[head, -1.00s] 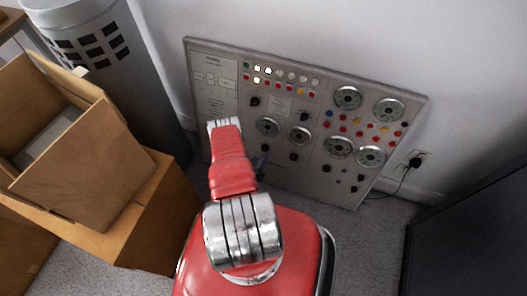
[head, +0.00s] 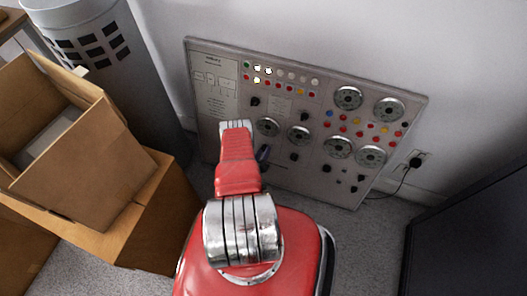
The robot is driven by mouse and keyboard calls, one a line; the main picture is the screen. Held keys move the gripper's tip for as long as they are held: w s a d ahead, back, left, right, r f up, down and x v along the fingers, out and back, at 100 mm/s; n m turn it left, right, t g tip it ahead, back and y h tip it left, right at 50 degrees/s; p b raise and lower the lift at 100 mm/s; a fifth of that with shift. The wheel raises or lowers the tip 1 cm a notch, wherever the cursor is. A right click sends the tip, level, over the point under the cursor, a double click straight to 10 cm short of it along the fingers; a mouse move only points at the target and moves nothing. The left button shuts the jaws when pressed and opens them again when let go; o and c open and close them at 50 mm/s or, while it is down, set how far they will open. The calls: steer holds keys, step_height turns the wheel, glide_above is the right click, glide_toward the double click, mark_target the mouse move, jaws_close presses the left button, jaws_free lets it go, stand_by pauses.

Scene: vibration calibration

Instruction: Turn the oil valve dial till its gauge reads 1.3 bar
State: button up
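A grey control panel (head: 318,108) leans against the wall ahead of me. I cannot read any labels or needle positions, so I cannot tell which is the oil valve dial. My red arm reaches toward the panel's lower left part. A dark piece (head: 263,154), perhaps part of my gripper, shows just right of the arm. The fingertips are hidden behind the arm.
Open cardboard boxes (head: 128,222) are stacked close on the left, with a grey perforated bin (head: 140,75) behind them. A dark cabinet (head: 470,230) stands at the right. A wall socket (head: 416,160) with a plugged cable is right of the panel. Some carpet is free before the panel.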

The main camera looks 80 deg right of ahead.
steer(key=c, duration=0.7)
steer(key=shift+c, duration=0.2)
steer(key=shift+n, duration=0.3)
steer(key=shift+n, duration=0.5)
steer(key=o, duration=1)
steer(key=shift+o, duration=0.2)
